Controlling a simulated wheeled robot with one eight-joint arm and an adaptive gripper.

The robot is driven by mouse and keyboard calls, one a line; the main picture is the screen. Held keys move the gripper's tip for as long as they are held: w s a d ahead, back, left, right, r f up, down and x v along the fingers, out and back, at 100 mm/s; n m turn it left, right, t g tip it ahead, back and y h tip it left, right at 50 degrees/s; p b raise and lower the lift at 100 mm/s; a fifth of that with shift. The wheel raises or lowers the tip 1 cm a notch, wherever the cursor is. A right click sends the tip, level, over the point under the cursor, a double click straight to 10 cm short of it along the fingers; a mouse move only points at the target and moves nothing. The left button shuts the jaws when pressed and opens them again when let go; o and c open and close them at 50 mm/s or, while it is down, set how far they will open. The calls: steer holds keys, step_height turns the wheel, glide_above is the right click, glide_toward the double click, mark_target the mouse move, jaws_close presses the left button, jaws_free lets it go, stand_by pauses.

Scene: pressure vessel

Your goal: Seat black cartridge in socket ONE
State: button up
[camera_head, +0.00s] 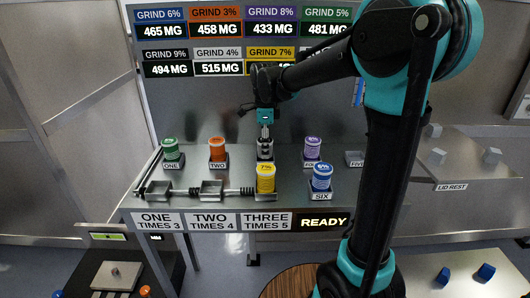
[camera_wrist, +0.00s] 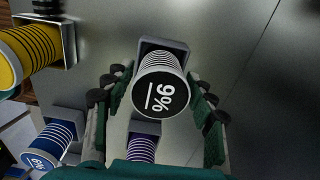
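The black cartridge (camera_wrist: 160,95), with a black cap reading 9% and a pale ribbed body, stands in a grey holder (camera_wrist: 164,44) in the back row. My gripper (camera_head: 265,142) is over it, pointing down. In the wrist view its two fingers (camera_wrist: 160,112) are spread on either side of the cartridge, with a small gap showing. In the head view the cartridge (camera_head: 265,154) is partly hidden by my gripper. Socket ONE (camera_head: 158,189), front left above the "ONE TIMES 3" label, looks empty.
Green (camera_head: 170,149), orange (camera_head: 217,150) and purple (camera_head: 312,149) cartridges stand in the back row. A blue one (camera_head: 321,177) stands in holder SIX. A yellow one (camera_head: 265,178) is in front of my gripper, above label THREE. Socket TWO (camera_head: 211,189) looks empty. A display reads READY.

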steer(key=c, duration=1)
steer(key=shift+r, duration=0.1)
steer(key=shift+c, duration=0.2)
